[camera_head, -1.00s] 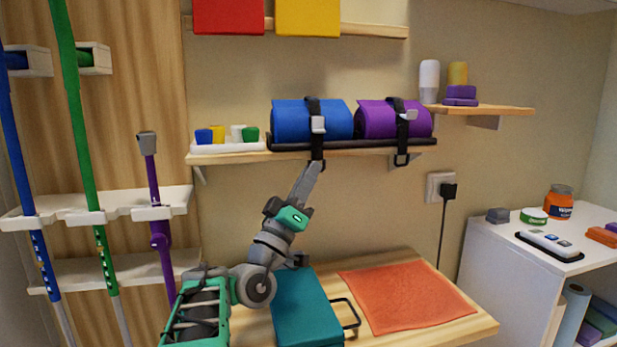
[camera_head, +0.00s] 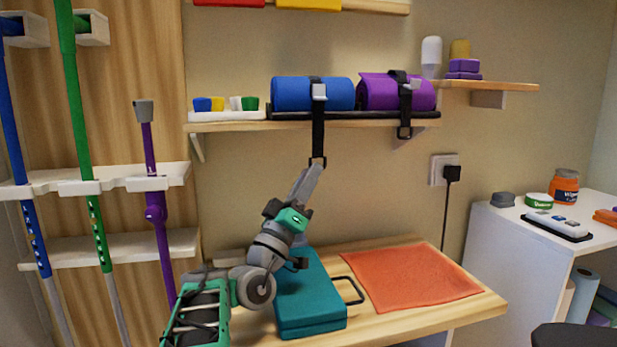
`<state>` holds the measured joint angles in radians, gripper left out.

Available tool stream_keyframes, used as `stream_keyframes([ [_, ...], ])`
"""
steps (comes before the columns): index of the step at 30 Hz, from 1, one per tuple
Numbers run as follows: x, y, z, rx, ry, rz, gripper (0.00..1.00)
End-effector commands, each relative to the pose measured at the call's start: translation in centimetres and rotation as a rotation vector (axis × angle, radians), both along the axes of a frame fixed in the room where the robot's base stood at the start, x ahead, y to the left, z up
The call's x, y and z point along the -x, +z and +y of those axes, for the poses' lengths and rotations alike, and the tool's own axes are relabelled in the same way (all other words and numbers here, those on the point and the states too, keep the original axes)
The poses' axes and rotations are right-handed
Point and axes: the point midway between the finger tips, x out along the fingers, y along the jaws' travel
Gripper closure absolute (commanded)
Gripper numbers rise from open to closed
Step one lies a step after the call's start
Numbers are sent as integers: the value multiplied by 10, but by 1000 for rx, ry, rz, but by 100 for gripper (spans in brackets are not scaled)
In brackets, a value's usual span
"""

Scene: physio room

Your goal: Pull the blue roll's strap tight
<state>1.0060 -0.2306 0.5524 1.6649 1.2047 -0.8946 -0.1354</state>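The blue roll (camera_head: 290,93) lies on a black tray (camera_head: 380,115) on the wall shelf. Its black strap (camera_head: 318,135) passes over the roll through a grey buckle (camera_head: 319,91) and runs straight down past the shelf's front edge. My gripper (camera_head: 317,165) is at the strap's lower end, below the shelf, and appears shut on it. The fingertips are small and partly merge with the strap end. The strap between buckle and gripper looks straight.
A purple roll (camera_head: 395,92) with its own hanging strap (camera_head: 404,125) lies to the right. A white tray of small coloured pots (camera_head: 226,115) stands left. Below are a teal case (camera_head: 308,300) and an orange towel (camera_head: 410,287) on a wooden table (camera_head: 470,309).

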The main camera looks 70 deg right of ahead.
Motion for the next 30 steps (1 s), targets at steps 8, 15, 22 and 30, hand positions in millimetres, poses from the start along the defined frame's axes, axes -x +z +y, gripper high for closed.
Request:
stream_keyframes([
  [8, 1, 3, 1, 5, -2, -3, 70],
  [15, -8, -21, 25, 3, 3, -1, 70],
  [22, -23, -35, 80, 11, 7, -7, 70],
  [30, -37, -37, 133, 8, 7, -9, 70],
])
